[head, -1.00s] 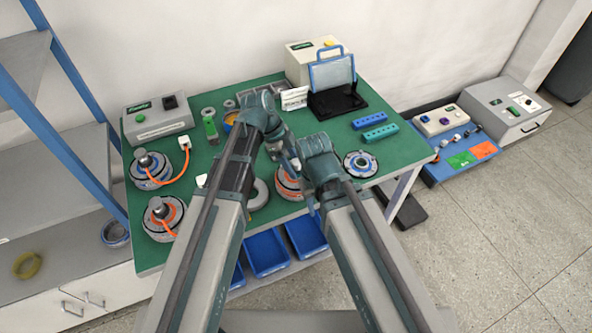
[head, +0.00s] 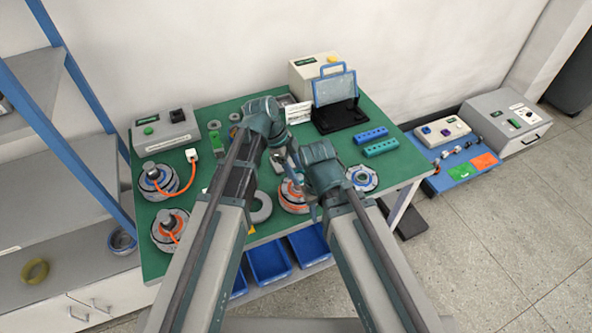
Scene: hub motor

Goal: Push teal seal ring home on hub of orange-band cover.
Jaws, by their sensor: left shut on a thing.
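The orange-band cover (head: 289,197) lies on the green table between my two arms, partly hidden by my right gripper. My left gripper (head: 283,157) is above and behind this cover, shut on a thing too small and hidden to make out. My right gripper (head: 312,207) points down at the cover's right side; whether it is open or shut does not show, nor whether it touches. I cannot make out the teal seal ring or the cover's hub.
A grey ring (head: 262,208), a blue block (head: 371,135) and a teal block (head: 381,148) lie on the table.

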